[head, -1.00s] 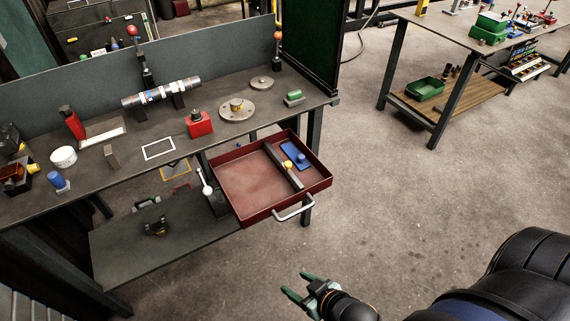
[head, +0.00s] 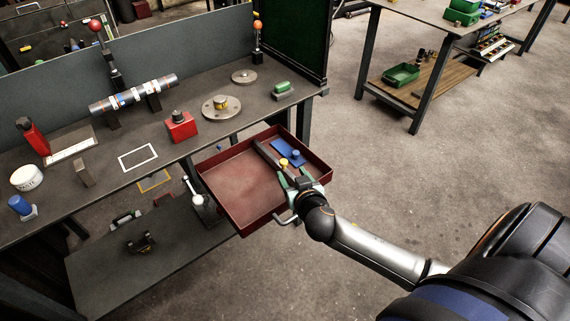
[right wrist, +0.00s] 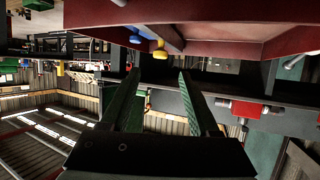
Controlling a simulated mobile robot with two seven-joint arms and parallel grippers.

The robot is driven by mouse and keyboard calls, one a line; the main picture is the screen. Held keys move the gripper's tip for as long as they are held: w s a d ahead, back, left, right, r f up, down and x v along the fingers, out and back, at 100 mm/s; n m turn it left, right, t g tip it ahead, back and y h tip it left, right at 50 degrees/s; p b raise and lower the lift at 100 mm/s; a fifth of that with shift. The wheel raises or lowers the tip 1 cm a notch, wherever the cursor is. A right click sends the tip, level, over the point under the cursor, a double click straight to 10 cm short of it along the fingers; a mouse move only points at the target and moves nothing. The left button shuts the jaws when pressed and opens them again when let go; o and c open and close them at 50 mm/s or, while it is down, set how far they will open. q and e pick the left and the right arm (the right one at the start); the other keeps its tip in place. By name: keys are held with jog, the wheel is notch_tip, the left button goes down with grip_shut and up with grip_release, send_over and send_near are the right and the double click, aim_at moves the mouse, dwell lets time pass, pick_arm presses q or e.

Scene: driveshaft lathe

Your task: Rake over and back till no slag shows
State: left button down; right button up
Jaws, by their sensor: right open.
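A red drawer tray (head: 213,205) stands pulled out from the workbench, with a grey handle (head: 286,218) on its front. A dark bar (head: 266,157) lies across its inside, with a yellow knob (head: 283,162) on it. A blue plate with a blue knob (head: 289,147) lies right of the bar. The left part's floor is pale red; I make out no distinct slag. My right gripper (head: 293,179) is open and empty over the tray's front, near the yellow knob. The right wrist view shows its green fingers (right wrist: 160,95) apart and the yellow knob (right wrist: 160,50) beyond. My left gripper is out of view.
The workbench holds a red block (head: 181,128), a round flange (head: 221,108), a green-topped piece (head: 283,88) and a shaft on stands (head: 133,94). A lower shelf (head: 130,270) lies left of the tray. Floor right of the tray is clear.

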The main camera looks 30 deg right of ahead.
aim_at(284, 162)
jog(key=x, duration=0.7)
jog(key=shift+w+f+b, duration=0.2)
jog(key=shift+w+b, duration=0.05)
jog(key=shift+b, duration=0.05)
jog(key=shift+c, duration=0.3)
grip_shut()
dwell(0.8)
